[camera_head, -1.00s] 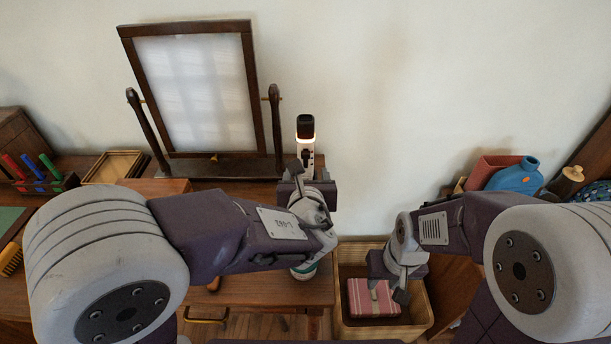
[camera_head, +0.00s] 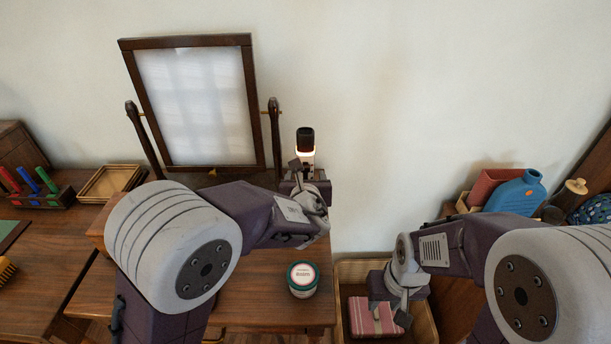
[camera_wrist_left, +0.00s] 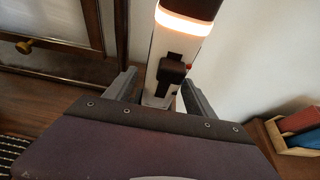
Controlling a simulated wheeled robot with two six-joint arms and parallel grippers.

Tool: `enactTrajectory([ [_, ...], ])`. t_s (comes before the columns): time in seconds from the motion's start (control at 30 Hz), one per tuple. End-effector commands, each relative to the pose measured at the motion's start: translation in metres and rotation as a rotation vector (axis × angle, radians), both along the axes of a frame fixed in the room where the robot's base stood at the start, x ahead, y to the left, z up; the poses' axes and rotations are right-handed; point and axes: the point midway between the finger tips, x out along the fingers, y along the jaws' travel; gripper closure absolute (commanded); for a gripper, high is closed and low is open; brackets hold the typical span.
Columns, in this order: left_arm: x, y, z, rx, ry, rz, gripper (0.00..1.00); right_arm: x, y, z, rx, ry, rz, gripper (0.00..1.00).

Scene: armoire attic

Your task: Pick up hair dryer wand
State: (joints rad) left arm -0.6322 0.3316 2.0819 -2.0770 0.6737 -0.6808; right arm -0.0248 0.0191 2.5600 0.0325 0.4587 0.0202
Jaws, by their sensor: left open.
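The hair dryer wand (camera_head: 306,148) stands upright near the right end of the wooden dresser, with a dark top, a glowing band and a white body. In the left wrist view the wand (camera_wrist_left: 166,58) shows a black switch and a small red dot. My left gripper (camera_head: 306,172) is open, with one finger on each side of the wand's lower body; I cannot tell whether either finger touches it. The wand's base is hidden behind the gripper. My right gripper (camera_head: 398,308) hangs over a wicker basket; its jaw state is unclear.
A framed mirror (camera_head: 198,105) stands left of the wand. A labelled jar (camera_head: 303,278) sits on the dresser front. The wicker basket (camera_head: 428,330) holds a pink striped item (camera_head: 372,318). A blue bottle (camera_head: 515,193) is at the right. The wall is close behind.

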Motion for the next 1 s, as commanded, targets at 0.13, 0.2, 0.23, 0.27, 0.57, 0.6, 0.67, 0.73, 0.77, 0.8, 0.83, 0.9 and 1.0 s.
enactTrajectory([
  [0.13, 0.000, 0.000, 0.000, 0.000, 0.000, 0.000, 0.59, 0.000, 0.000, 0.000, 0.000, 0.000, 0.000, 0.64],
  [0.2, 0.000, 0.000, 0.000, 0.000, 0.000, 0.000, 0.78, 0.000, 0.000, 0.000, 0.000, 0.000, 0.000, 0.64],
  [0.23, -0.001, 0.000, 0.000, 0.000, 0.000, 0.000, 0.86, 0.000, 0.000, 0.000, 0.000, 0.000, 0.000, 0.64],
  [0.27, -0.001, 0.000, 0.000, 0.000, 0.001, 0.000, 0.95, 0.000, 0.000, 0.000, 0.000, 0.000, 0.000, 0.64],
  [0.57, 0.000, 0.000, 0.001, 0.000, -0.002, 0.000, 1.00, 0.000, 0.000, 0.001, 0.000, 0.000, 0.000, 0.64],
  [0.6, 0.000, 0.000, 0.004, -0.001, -0.002, 0.000, 1.00, 0.000, 0.000, 0.002, 0.000, 0.000, 0.000, 0.64],
  [0.67, 0.000, 0.000, 0.012, -0.001, -0.003, 0.000, 1.00, 0.000, 0.000, 0.007, 0.000, 0.000, 0.000, 0.64],
  [0.73, 0.000, 0.000, 0.028, -0.002, -0.004, 0.000, 1.00, 0.000, 0.000, 0.015, 0.000, 0.000, 0.000, 0.64],
  [0.77, 0.000, 0.000, 0.037, -0.004, -0.004, 0.001, 1.00, 0.000, 0.000, 0.020, 0.000, 0.000, 0.000, 0.64],
  [0.8, 0.000, 0.000, 0.048, -0.004, -0.005, 0.002, 1.00, 0.000, 0.000, 0.025, 0.000, 0.000, 0.000, 0.64],
  [0.83, 0.000, 0.000, 0.056, -0.004, -0.005, 0.002, 1.00, 0.000, 0.000, 0.029, 0.000, 0.000, 0.000, 0.64],
  [0.9, 0.000, 0.000, 0.072, -0.003, -0.004, 0.000, 1.00, 0.000, 0.000, 0.037, 0.000, 0.000, 0.000, 0.64],
  [1.0, 0.000, 0.000, 0.090, -0.002, -0.004, 0.001, 1.00, 0.000, 0.000, 0.045, 0.000, 0.000, 0.000, 0.64],
])
